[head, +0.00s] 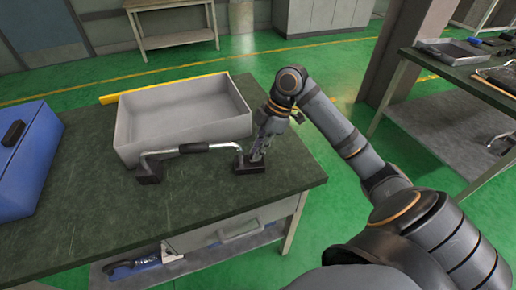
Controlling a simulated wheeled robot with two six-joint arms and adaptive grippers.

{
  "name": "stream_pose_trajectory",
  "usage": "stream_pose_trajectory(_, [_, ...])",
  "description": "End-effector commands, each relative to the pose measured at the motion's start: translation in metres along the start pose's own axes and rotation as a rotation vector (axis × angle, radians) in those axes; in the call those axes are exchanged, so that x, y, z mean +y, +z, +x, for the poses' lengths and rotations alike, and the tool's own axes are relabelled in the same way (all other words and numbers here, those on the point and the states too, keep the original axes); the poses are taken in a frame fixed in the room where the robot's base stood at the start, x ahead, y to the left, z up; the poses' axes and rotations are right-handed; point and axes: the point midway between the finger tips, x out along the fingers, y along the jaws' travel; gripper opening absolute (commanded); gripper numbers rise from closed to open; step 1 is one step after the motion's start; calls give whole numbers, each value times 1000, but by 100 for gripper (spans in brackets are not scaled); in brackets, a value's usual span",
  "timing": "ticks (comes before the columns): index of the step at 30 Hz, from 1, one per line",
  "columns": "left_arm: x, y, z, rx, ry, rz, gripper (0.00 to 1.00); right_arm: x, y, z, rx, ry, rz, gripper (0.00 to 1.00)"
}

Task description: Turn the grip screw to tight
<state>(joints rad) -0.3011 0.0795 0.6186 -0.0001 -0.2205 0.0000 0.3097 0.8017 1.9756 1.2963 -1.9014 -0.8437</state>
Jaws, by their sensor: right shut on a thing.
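A bent silver rod with a black sleeve (208,147) lies at the front of the grey tray. Its ends meet two black clamp blocks, the left one (148,174) and the right one (249,165), on the dark green table top. My right gripper (257,152) points down at the right block and is shut on a small part there, which seems to be the grip screw. The fingers hide that screw, so its turn cannot be seen. My left gripper is not in view.
An empty grey tray (128,134) stands right behind the rod, with a yellow bar (120,98) behind it. A blue box (28,165) stands at the left. The table's front (110,225) is clear. Another bench (420,68) is at the right.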

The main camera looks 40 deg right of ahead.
Motion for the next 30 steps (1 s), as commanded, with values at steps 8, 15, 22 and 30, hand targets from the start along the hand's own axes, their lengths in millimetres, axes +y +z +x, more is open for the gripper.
stream_pose_trajectory(8, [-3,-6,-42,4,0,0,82,-2,-2,-5,-3,82,207,0])
stream_pose_trajectory(15, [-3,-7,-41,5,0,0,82,-1,0,0,1,99,239,0])
stream_pose_trajectory(22, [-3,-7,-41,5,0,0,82,-1,0,0,1,98,237,24])
stream_pose_trajectory(30, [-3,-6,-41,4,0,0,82,-2,0,0,0,97,236,32])
